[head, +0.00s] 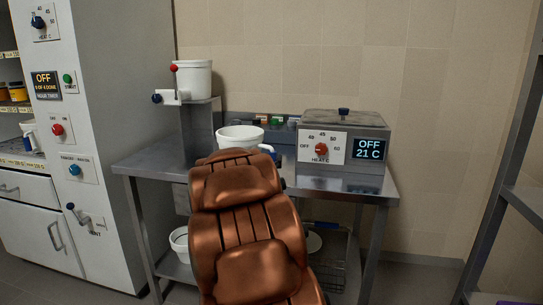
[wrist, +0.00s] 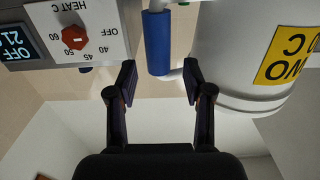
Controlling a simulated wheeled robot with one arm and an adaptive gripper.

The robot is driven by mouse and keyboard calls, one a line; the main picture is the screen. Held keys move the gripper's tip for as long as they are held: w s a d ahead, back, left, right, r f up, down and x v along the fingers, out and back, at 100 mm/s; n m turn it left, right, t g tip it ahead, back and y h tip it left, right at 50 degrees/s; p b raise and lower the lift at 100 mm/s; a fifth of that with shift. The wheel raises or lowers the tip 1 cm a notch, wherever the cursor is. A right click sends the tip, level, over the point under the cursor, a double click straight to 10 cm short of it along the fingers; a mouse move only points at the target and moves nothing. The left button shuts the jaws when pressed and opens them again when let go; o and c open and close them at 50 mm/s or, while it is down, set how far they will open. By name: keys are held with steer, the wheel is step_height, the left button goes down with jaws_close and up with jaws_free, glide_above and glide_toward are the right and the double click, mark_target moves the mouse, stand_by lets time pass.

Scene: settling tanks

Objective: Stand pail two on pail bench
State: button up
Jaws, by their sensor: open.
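A white pail (head: 240,136) with a blue handle (head: 268,151) stands on the metal bench (head: 150,160), partly hidden behind my brown arm. In the wrist view, which is upside down, a white pail (wrist: 225,55) bears a yellow label (wrist: 288,52), cut off at the picture edge, so I cannot read its full name. Its upright blue handle (wrist: 158,42) lies between and just ahead of my fingertips. My gripper (wrist: 159,83) is open, with a gap on both sides of the handle. My gripper is hidden in the head view.
A heater box with a red dial (head: 321,149) stands right of the pail. A white vessel (head: 192,78) with a tap sits on a raised stand at left. Another white pail (head: 180,242) is on the lower shelf. A tall cabinet (head: 110,130) borders the left; a rack (head: 510,160) the right.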

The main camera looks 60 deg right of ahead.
steer(key=shift+p+v, duration=0.3)
steer(key=shift+v, duration=1.6)
steer(key=shift+w, duration=0.15)
steer(key=w+a+f+n+t+y, duration=0.2)
steer(key=w+a+f+y, duration=0.2)
steer(key=a, duration=0.3)
steer(key=w+a+f+n+t+y, duration=0.1)
steer(key=w+a+f+n+y, duration=0.2)
steer(key=a, duration=0.5)
steer(key=s+a+f+n+g+y, duration=0.15)
steer(key=a+f+y, duration=0.3)
steer(key=a, duration=0.55)
steer(key=a+f+n+g+y, duration=0.1)
steer(key=a+f+n+y, duration=0.3)
steer(key=a, duration=0.6)
steer(key=s+a+f+n+g+y, duration=0.1)
steer(key=s+a+f+g, duration=0.2)
steer(key=s+a, duration=0.45)
steer(key=s+a+f+n+g+y, duration=0.1)
steer(key=s+a+f+g, duration=0.1)
steer(key=s+a, duration=0.5)
steer(key=s+n+g, duration=0.1)
steer(key=s+g, duration=0.4)
steer(key=s, duration=1.1)
steer(key=shift+s+a+r+g+h, duration=0.15)
steer(key=shift+r+g+h, duration=0.15)
steer(key=shift+g+h, duration=0.05)
